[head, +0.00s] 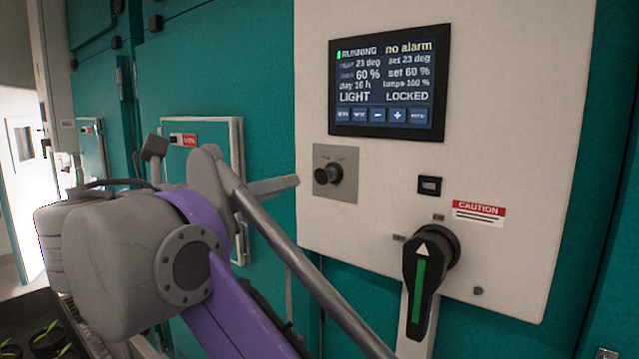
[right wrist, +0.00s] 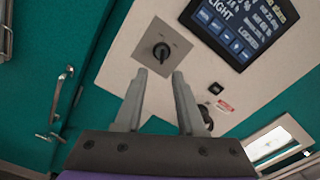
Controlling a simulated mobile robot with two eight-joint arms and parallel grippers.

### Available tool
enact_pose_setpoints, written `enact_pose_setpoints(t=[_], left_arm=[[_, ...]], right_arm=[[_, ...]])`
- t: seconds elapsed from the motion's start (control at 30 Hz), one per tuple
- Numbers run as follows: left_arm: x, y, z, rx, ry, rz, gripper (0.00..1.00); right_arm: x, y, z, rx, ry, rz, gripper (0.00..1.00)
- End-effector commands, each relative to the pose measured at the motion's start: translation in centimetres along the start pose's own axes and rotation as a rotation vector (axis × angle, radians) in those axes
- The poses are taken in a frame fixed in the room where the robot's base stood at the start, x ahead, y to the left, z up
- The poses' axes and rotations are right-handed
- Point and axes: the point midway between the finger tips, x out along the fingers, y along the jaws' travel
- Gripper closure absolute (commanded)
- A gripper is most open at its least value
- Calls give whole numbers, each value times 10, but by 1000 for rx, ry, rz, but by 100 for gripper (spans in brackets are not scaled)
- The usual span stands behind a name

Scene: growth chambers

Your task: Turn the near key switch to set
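The near key switch (head: 329,174) is a dark round knob on a square grey plate, on the white control panel (head: 520,130) below the screen. In the right wrist view the switch (right wrist: 161,51) lies just beyond the fingertips, about midway between them. My right gripper (right wrist: 159,76) is open and empty, its two grey fingers apart and pointing at the switch. In the head view a finger of the right gripper (head: 280,185) shows left of the plate, apparently short of the switch. The screen (head: 390,82) reads "RUNNING", "no alarm", "LIGHT" and "LOCKED". My left gripper is not in view.
A black rotary handle (head: 423,265) with a green stripe sits lower on the panel, beside a red caution label (head: 478,210). A small black socket (head: 430,185) is above it. Teal doors with a framed hatch (head: 205,133) stand at left. Seedling pots (head: 50,340) are at lower left.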

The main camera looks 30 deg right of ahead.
Motion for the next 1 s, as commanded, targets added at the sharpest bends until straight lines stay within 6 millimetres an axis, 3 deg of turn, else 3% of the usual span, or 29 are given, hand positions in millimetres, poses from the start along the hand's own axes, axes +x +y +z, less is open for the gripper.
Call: enact_pose_setpoints(t=[0.53, 0.7, 1.0], left_arm=[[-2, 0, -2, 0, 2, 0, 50], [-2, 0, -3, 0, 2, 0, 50], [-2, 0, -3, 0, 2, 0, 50]], right_arm=[[91, -1, 0, -3, 0, -5, 62], [103, -1, 0, -2, 0, -2, 62], [104, 0, 0, -2, -1, 0, 62]])
